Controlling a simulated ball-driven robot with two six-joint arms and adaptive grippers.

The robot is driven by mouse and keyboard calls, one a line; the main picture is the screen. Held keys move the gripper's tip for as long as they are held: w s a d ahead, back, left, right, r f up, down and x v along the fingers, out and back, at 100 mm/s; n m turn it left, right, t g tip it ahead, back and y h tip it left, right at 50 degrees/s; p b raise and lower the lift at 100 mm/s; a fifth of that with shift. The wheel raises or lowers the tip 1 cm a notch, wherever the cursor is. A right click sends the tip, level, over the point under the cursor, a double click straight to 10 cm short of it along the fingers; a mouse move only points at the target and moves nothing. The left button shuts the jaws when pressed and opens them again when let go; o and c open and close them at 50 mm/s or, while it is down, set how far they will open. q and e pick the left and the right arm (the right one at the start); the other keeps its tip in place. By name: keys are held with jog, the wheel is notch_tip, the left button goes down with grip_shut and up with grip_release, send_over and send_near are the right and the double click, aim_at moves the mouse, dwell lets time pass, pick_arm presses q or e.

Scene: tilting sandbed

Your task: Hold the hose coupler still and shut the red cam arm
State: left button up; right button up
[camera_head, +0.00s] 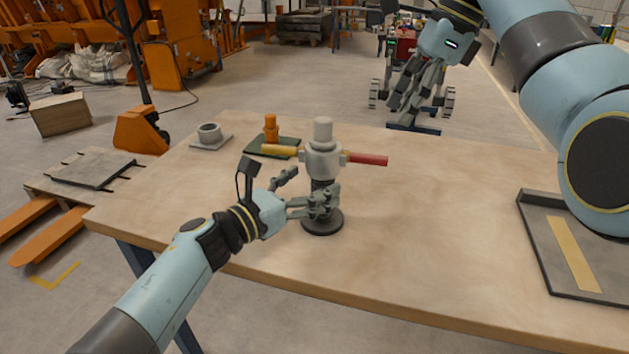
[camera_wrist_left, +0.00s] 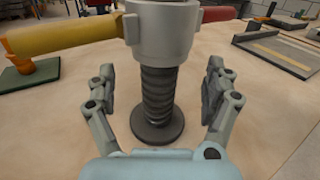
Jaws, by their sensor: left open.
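The hose coupler (camera_head: 323,160), a pale grey body with a white top, stands upright on a black ribbed stem and round base (camera_head: 322,222) on the table. Its red cam arm (camera_head: 368,160) sticks out to the right and a yellow arm (camera_head: 281,150) to the left, both about level. The red arm also shows in the left wrist view (camera_wrist_left: 220,14). My left gripper (camera_head: 308,190) is open, with its fingers on either side of the ribbed stem (camera_wrist_left: 158,92), apart from it in the wrist view. My right gripper (camera_head: 408,90) hangs beyond the table's far edge, away from the coupler; its opening is unclear.
A grey ring on a plate (camera_head: 209,134) and an orange fitting (camera_head: 271,127) on a green plate stand at the back left of the wooden table (camera_head: 430,240). A grey tray (camera_head: 545,245) with a yellow strip lies at the right. The table between coupler and tray is clear.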

pick_arm(q)
jog(key=shift+x, duration=1)
